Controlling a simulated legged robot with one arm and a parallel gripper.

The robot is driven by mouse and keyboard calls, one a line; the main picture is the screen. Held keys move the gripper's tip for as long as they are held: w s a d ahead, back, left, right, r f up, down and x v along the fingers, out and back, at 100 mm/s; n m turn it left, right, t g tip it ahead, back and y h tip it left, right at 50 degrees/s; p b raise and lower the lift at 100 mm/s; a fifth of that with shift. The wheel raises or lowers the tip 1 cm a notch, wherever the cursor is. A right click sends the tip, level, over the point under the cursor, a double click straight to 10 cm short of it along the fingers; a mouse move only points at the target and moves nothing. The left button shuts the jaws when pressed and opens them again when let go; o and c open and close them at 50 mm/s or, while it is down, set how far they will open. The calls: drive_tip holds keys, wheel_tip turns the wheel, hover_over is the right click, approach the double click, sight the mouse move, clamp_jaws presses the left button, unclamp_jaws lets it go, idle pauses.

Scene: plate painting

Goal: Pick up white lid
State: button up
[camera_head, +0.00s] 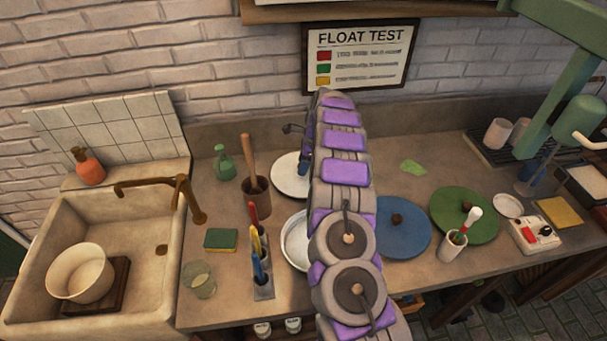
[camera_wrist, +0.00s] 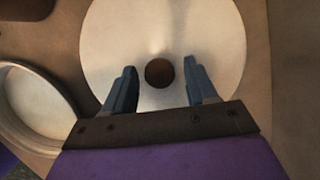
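The white lid (camera_wrist: 205,35) is round with a dark brown knob (camera_wrist: 159,73) at its middle. In the wrist view it lies flat below my gripper (camera_wrist: 160,85). The two fingers are open, one on each side of the knob, with gaps between them and it. I cannot tell how high the fingertips are above the lid. In the head view the white lid (camera_head: 287,177) lies at the back of the counter, partly hidden behind my arm. The fingers are mostly hidden by the arm there.
A white round pan (camera_head: 289,243) sits in front of the lid. A brown pot with a wooden handle (camera_head: 256,195) stands to its left. A blue lid (camera_head: 405,228) and a green lid (camera_head: 478,225) lie to the right. A sink (camera_head: 150,290) is at the left.

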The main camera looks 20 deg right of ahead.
drive_tip(key=shift+a, duration=0.55)
drive_tip(key=c, duration=0.3)
drive_tip(key=shift+c, duration=0.8)
drive_tip(key=shift+d, duration=0.9)
clamp_jaws()
drive_tip(key=shift+s+a+f, duration=0.1)
drive_tip(key=shift+a, duration=0.45)
drive_tip(key=shift+d, duration=0.1)
